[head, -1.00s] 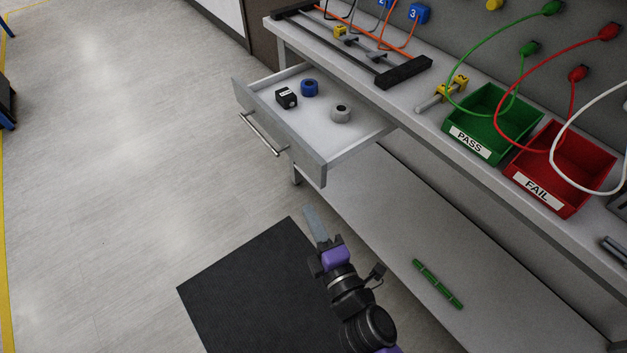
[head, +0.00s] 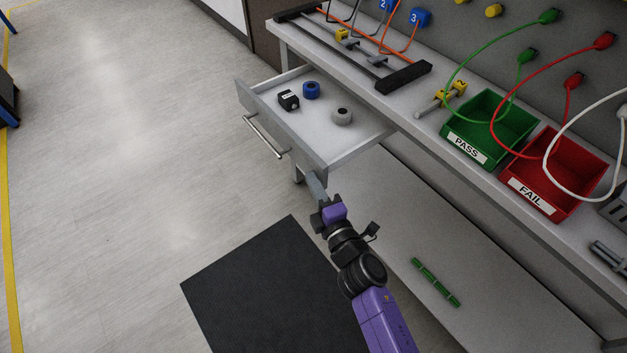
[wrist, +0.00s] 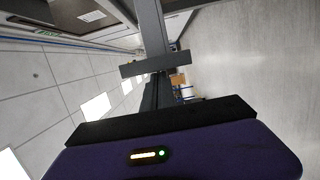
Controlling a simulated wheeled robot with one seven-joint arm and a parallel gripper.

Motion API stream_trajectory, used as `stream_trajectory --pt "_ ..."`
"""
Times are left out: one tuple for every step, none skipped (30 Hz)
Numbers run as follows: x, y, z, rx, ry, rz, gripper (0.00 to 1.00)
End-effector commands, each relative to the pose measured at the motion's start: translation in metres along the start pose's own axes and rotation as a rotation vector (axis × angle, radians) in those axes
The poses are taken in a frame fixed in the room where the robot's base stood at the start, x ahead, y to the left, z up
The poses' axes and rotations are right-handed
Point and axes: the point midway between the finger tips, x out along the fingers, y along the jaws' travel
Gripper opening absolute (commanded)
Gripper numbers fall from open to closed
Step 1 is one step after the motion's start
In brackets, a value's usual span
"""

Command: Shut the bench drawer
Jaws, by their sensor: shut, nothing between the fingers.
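The bench drawer (head: 303,144) stands pulled out from under the worktop in the head view, its bar handle (head: 264,137) on the front panel. Inside it lie a blue roll (head: 311,90), a grey roll (head: 341,116) and a small black box (head: 288,100). My gripper (head: 314,184) is shut and empty. In the wrist view the shut fingers (wrist: 151,30) point up the picture, and the drawer is hard to make out.
The worktop holds a green PASS bin (head: 490,128), a red FAIL bin (head: 545,172) with cables above, and a black-ended rack (head: 404,77). A green strip (head: 435,282) lies on the lower shelf. A dark mat (head: 270,285) covers the floor; floor to the left is clear.

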Motion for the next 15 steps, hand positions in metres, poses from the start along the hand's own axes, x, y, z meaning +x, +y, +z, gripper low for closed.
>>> stream_trajectory --pt "0.0 0.0 0.0 0.0 0.0 0.0 0.0" --pt "0.0 0.0 0.0 0.0 0.0 0.0 0.0" --pt "0.0 0.0 0.0 0.0 0.0 0.0 0.0" --pt "0.0 0.0 0.0 0.0 0.0 0.0 0.0" --pt "0.0 0.0 0.0 0.0 0.0 0.0 0.0" --pt "0.0 0.0 0.0 0.0 0.0 0.0 0.0" --pt "0.0 0.0 0.001 0.0 0.0 0.0 0.0" --pt "0.001 0.001 0.002 0.0 0.0 0.0 0.0" --pt "0.001 0.001 0.004 0.001 -0.001 0.0 0.0" --pt "0.002 0.002 0.006 0.001 -0.001 0.0 0.0" --pt "0.002 0.002 0.009 0.002 -0.002 -0.001 0.0" --pt "0.004 0.003 0.014 0.001 -0.003 -0.001 0.0" --pt "0.004 0.003 0.018 0.0 -0.003 -0.001 0.0" --pt "0.005 0.003 0.023 0.0 -0.005 -0.002 0.0" --pt "0.007 0.004 0.029 0.0 -0.005 -0.001 0.0"
